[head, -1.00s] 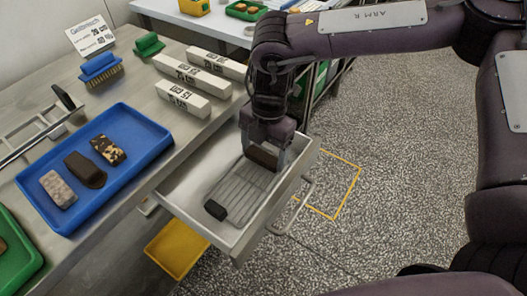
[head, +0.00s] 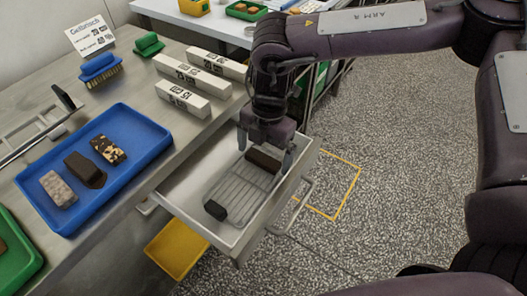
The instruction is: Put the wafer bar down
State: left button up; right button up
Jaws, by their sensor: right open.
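A dark brown wafer bar (head: 263,160) lies at the far end of a wire mesh rack (head: 238,188). The rack is inside the pulled-out metal drawer (head: 185,192). A dark block (head: 215,210) is at the rack's near end. My right gripper (head: 266,156) is open, its fingers spread on either side of the bar and apart from it. Three more bars lie in the blue tray (head: 150,124) on the counter: a pinkish-grey one (head: 58,188), a dark brown one (head: 85,169) and a dark one with pale patches (head: 108,149). My left gripper is not in view.
Several white labelled blocks (head: 183,100) lie on the counter behind the drawer. Two brushes, blue (head: 100,68) and green (head: 148,44), stand near a sign (head: 90,35). A yellow bin (head: 178,247) is below the drawer. Open speckled floor is at right.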

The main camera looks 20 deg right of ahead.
notch_tip(320, 180, up, 12)
jog(key=w+d, duration=0.1)
jog(key=shift+d+f+p, duration=0.15)
jog(key=shift+f+p, duration=0.05)
jog(key=shift+p, duration=0.15)
